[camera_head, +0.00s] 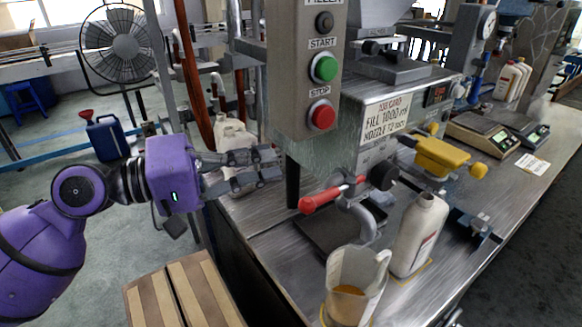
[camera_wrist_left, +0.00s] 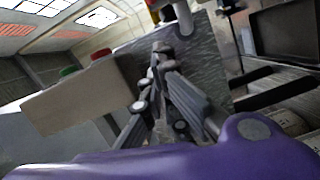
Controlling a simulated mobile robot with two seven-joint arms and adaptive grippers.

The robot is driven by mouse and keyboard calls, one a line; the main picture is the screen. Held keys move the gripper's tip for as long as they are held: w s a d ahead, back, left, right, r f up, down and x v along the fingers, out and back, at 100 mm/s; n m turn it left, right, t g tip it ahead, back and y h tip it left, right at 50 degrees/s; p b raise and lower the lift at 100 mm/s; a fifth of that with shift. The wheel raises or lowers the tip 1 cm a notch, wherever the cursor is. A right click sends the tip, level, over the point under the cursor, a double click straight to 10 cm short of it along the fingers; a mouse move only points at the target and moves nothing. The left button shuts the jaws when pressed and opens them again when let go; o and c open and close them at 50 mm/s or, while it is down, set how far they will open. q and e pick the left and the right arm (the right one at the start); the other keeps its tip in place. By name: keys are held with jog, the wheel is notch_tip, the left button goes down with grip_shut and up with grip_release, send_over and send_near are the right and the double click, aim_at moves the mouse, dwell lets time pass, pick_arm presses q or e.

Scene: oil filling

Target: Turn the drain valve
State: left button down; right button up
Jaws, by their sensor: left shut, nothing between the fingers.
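The drain valve has a red lever handle (camera_head: 330,194) that sticks out to the left under the filling machine, above a curved metal spout (camera_head: 361,220). My left gripper (camera_head: 278,165) is shut and empty, left of the red handle and a little higher in the picture, apart from it. In the left wrist view its fingers (camera_wrist_left: 160,52) are together, pointing at the machine's grey metal side. I cannot make out the valve handle clearly there. My right gripper is not in view.
The control box (camera_head: 303,75) with START and STOP buttons hangs just above my left gripper. A measuring jug (camera_head: 353,290) with amber liquid and a white bottle (camera_head: 418,236) stand below and right of the valve. Pale jugs (camera_head: 229,132) stand behind the gripper. A striped box (camera_head: 183,291) is in front.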

aim_at(335, 195)
pick_arm(q)
jog(key=d, duration=0.1)
jog(key=s+d+p, duration=0.1)
jog(key=d, duration=0.1)
jog(key=s+d+f, duration=0.1)
jog(key=d, duration=0.1)
jog(key=shift+s+p, duration=0.1)
jog(key=shift+p, duration=0.25)
jog(key=shift+r, duration=0.1)
